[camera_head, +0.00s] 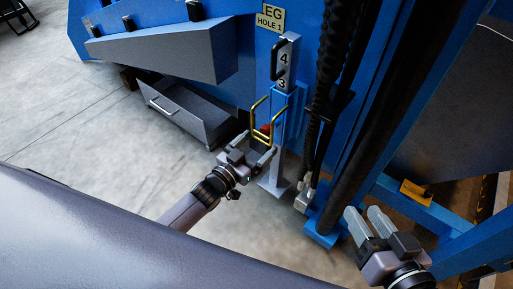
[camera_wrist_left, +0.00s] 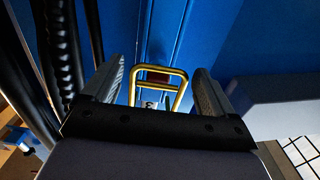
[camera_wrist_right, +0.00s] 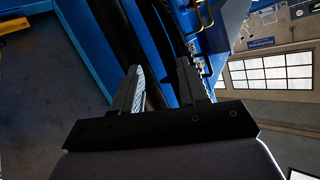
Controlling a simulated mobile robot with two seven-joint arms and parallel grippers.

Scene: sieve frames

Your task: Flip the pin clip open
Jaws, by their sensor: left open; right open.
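The pin clip looks to be the gold wire loop (camera_head: 253,121) on the blue bracket below the numbered grey post. In the left wrist view the loop (camera_wrist_left: 162,69) shows between my finger tips, and I cannot tell whether they touch it. My left gripper (camera_head: 247,153) is open, just in front of and below the loop. A small red part (camera_head: 265,129) sits behind the loop, partly hidden. My right gripper (camera_head: 363,213) is open and empty, well to the right of the clip, near the blue frame.
The grey post (camera_head: 286,66) carries a black handle and the numbers 4 and 3. Black hoses (camera_head: 330,80) hang right of it. A grey open drawer-like box (camera_head: 187,108) lies to the left. A yellow block (camera_head: 415,192) sits on the blue frame.

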